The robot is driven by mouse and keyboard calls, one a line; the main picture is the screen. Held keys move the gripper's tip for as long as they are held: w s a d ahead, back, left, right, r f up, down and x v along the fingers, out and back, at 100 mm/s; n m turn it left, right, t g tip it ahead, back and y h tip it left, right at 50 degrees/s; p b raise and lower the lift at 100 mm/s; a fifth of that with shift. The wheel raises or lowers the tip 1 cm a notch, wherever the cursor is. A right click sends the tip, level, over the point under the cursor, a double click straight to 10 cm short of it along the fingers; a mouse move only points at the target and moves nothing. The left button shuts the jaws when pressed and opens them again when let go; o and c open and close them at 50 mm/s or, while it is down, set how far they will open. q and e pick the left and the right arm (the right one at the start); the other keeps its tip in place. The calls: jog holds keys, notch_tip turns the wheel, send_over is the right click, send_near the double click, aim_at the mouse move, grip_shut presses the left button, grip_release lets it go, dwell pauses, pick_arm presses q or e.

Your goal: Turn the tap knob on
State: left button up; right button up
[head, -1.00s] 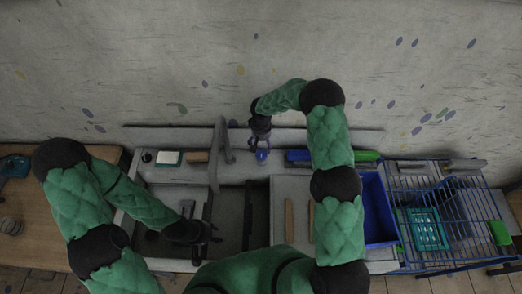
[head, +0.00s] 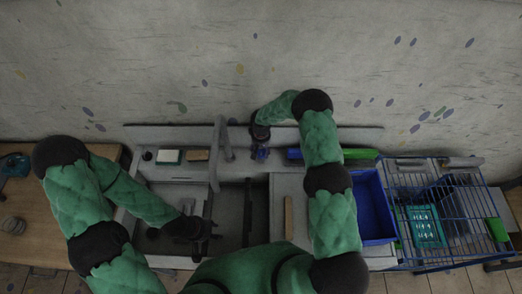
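A blue tap knob (head: 261,155) sits on the ledge behind the sink, just right of the grey tap (head: 224,140). My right gripper (head: 261,150) is right at the knob from above and partly covers it. Its fingers are small and dark here, so I cannot tell whether they are closed on the knob. My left gripper (head: 207,231) is over the left part of the sink (head: 165,192), away from the knob. Its dark fingers appear spread, with nothing seen between them.
On the sink ledge lie a pale sponge (head: 169,156) and a brown block (head: 197,155). Blue and green bottles (head: 358,154) lie right of the knob. A blue bin (head: 373,205) and a blue wire rack (head: 440,205) stand at the right. A wooden table (head: 35,225) is at the left.

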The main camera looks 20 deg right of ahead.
jog(key=c, duration=0.5)
